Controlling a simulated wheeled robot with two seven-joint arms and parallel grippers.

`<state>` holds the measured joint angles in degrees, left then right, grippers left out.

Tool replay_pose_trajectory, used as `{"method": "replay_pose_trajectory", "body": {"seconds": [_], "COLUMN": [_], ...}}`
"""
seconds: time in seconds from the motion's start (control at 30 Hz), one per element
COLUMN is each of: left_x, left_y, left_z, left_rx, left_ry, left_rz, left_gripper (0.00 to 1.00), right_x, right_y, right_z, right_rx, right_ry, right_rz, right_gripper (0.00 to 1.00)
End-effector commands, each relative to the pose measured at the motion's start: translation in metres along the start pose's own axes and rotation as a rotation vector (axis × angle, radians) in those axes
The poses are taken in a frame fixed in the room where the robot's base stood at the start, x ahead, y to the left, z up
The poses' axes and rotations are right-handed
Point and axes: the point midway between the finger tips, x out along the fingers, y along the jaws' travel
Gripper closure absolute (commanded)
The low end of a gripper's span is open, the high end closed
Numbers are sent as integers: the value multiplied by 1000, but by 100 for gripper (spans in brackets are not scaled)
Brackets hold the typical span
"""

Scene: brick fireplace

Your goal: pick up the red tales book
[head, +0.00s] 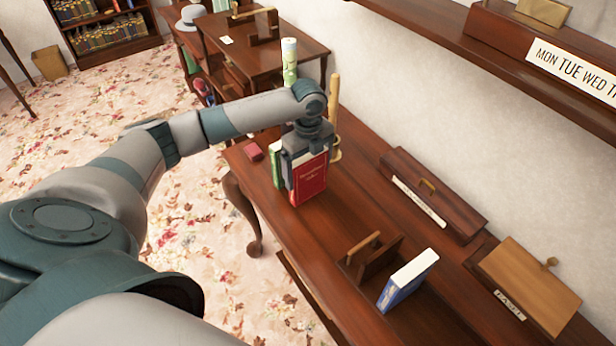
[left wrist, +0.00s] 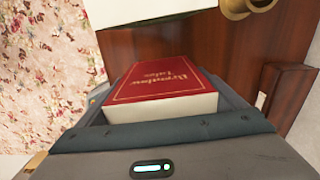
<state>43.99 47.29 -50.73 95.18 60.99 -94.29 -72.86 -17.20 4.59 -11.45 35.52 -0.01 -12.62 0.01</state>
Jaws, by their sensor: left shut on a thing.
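The red tales book (head: 309,181) stands upright on the dark wooden table (head: 335,238), near its far end. Its red cover with gold lettering faces me in the head view. My left gripper (head: 306,155) reaches down over it from above and is shut on its upper part. In the left wrist view the red book (left wrist: 165,82) sits between the fingers, its pale page edge toward the camera. I cannot tell whether its bottom touches the table. My right gripper is not in view.
A green book (head: 276,165) stands just behind the red one. A small red box (head: 253,151) lies near the far edge. Wooden boxes (head: 433,195) line the wall. Carpet (head: 190,215) lies left.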

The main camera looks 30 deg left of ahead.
Motion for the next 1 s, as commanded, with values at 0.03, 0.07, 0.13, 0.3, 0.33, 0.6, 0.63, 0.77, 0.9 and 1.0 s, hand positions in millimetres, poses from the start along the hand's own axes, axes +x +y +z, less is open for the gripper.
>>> {"method": "replay_pose_trajectory", "body": {"seconds": [0.03, 0.07, 0.13, 0.3, 0.33, 0.6, 0.63, 0.77, 0.9, 1.0], "left_x": [-6, -11, -20, -38, -42, -71, -74, -82, -86, -87], "left_y": [-2, -2, -3, -9, -10, -18, -19, -21, -21, -21], "left_z": [1, 1, -8, -40, -46, -91, -95, -108, -114, -115], "left_rx": [1, 1, 5, 6, 7, 5, 4, 2, 1, 0], "left_ry": [-1, -1, 1, 2, 2, 1, 0, 1, 0, 0], "left_rz": [-6, -6, -5, -6, -6, -5, -5, -3, -2, -1], "left_gripper": [44, 44, 44, 44, 44, 44, 44, 44, 44, 44], "right_x": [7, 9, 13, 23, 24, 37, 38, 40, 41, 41], "right_y": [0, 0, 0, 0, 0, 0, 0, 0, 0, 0], "right_z": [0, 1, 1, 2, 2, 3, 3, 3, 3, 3], "right_rx": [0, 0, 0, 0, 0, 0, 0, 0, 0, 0], "right_ry": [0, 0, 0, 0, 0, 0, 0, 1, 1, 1], "right_rz": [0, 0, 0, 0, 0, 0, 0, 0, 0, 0], "right_gripper": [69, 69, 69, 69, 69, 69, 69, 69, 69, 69]}}
